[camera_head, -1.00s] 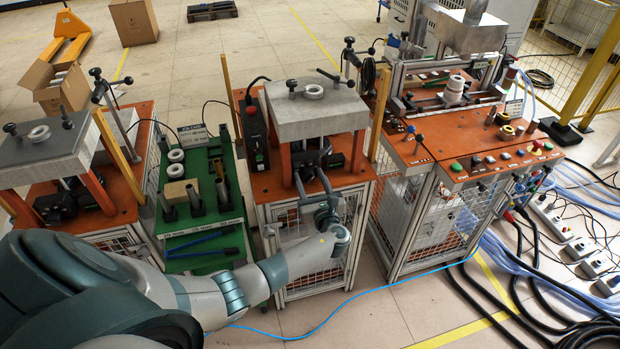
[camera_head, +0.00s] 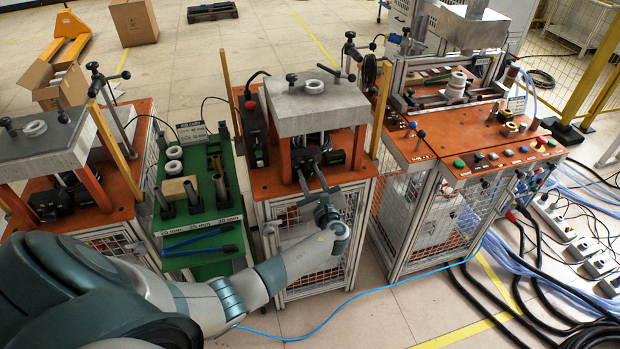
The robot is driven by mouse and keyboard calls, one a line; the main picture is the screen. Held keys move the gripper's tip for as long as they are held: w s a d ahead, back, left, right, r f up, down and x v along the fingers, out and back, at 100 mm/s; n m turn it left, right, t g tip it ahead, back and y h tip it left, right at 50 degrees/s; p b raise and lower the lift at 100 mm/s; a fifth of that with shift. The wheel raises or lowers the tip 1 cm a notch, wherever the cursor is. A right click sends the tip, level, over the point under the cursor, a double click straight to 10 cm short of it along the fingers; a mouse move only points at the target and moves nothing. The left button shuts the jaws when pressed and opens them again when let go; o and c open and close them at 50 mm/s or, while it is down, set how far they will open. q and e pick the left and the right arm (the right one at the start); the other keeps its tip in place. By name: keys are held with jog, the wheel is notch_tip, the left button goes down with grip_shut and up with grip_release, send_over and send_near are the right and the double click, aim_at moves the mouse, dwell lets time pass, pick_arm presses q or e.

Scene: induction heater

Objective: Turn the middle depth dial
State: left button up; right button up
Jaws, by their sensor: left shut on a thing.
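The middle depth dial sits on the black mechanism (camera_head: 334,157) under the grey block of the middle station; the dial itself is small and mostly hidden by my fingers. My left gripper (camera_head: 309,175) reaches in from the front, over the edge of the orange tabletop. Its fingers are closed at the front of the mechanism, on the dial. My right gripper is not in view.
The grey block (camera_head: 312,108) stands on orange legs just above the mechanism. A green cart (camera_head: 203,214) with tubes and rings stands to the left, near my forearm. A control table (camera_head: 484,160) with buttons stands to the right.

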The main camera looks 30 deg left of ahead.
pick_arm(q)
jog(key=o, duration=1.1)
jog(key=shift+c, duration=0.2)
jog(key=shift+s+d, duration=0.1)
jog(key=b+v, duration=0.4)
jog(key=v, duration=1.3)
jog(key=shift+s, duration=0.1)
